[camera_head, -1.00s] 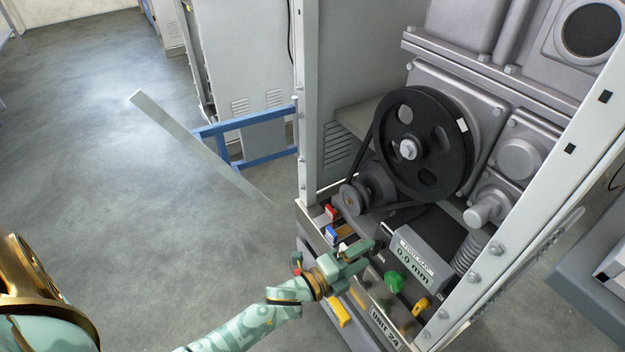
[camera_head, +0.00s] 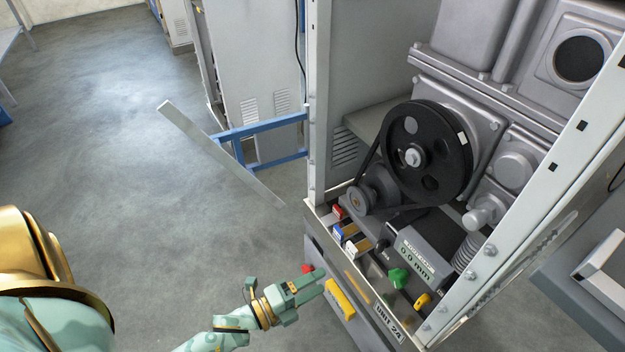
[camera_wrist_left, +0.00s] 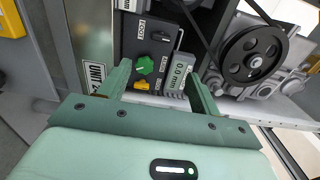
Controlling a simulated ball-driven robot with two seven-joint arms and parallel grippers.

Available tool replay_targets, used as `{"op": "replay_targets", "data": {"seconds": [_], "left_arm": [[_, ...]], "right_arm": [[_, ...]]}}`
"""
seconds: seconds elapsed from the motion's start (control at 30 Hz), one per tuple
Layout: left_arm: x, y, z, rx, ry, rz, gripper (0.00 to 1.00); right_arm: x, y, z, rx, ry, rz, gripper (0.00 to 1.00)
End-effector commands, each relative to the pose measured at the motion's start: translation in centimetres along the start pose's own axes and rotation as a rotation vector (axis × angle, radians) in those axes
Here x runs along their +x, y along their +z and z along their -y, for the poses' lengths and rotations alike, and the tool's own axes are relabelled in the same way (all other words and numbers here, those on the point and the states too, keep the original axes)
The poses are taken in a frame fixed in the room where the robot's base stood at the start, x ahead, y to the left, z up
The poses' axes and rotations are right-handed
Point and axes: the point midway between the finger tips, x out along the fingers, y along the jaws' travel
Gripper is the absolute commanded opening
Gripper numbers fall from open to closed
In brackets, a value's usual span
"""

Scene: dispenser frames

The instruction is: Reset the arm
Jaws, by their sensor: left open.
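My left arm comes in from the bottom left in the head view. Its green gripper (camera_head: 318,281) is open and empty, outside the front of the dispenser frame, near the yellow handle (camera_head: 340,298) on the front. In the left wrist view the two fingers of the left gripper (camera_wrist_left: 160,86) stand wide apart with nothing between them. Beyond them are the green knob (camera_wrist_left: 145,65), the yellow knob (camera_wrist_left: 141,84) and the 0.0 mm display (camera_wrist_left: 180,77). My right gripper is not in view.
The dispenser holds a black pulley wheel (camera_head: 430,152) with a belt, and a display box (camera_head: 423,256). Red, blue and white small parts sit at the shelf's left. A blue frame (camera_head: 262,127) and a pale bar (camera_head: 215,150) stand at left. Open grey floor (camera_head: 130,170) lies left.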

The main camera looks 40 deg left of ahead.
Motion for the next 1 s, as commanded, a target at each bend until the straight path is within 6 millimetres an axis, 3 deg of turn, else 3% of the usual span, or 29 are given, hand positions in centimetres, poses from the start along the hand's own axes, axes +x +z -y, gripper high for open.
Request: {"op": "replay_targets", "data": {"seconds": [0.4,0.47,0.57,0.67,0.7,0.77,0.8,0.9,1.0], "left_arm": [[0.0,0.2,-0.4,-0.071,0.022,0.013,0.64],[-0.4,1.0,-2.1,-0.185,0.083,0.063,0.64],[-3.4,1.5,-8.5,-0.48,0.275,0.222,0.64],[-9.8,0.1,-13.3,-0.796,0.497,0.447,0.64],[-12.8,-0.9,-14.7,-0.901,0.579,0.542,0.64],[-17.8,-2.7,-16.2,-1.03,0.696,0.684,0.64],[-21.1,-4.1,-16.7,-1.098,0.769,0.776,0.64],[-29.6,-7.5,-16.6,-1.212,0.934,0.99,0.64],[-37.1,-10.6,-14.8,-1.253,1.073,1.149,0.64]], "right_arm": [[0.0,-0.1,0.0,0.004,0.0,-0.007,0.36],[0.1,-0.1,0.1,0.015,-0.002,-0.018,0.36],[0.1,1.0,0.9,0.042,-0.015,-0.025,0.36],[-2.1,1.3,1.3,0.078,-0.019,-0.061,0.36],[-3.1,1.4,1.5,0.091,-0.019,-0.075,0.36],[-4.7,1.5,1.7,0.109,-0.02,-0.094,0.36],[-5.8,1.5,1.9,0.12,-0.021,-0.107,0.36],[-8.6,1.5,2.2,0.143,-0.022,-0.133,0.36],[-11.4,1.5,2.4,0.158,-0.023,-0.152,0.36]]}}
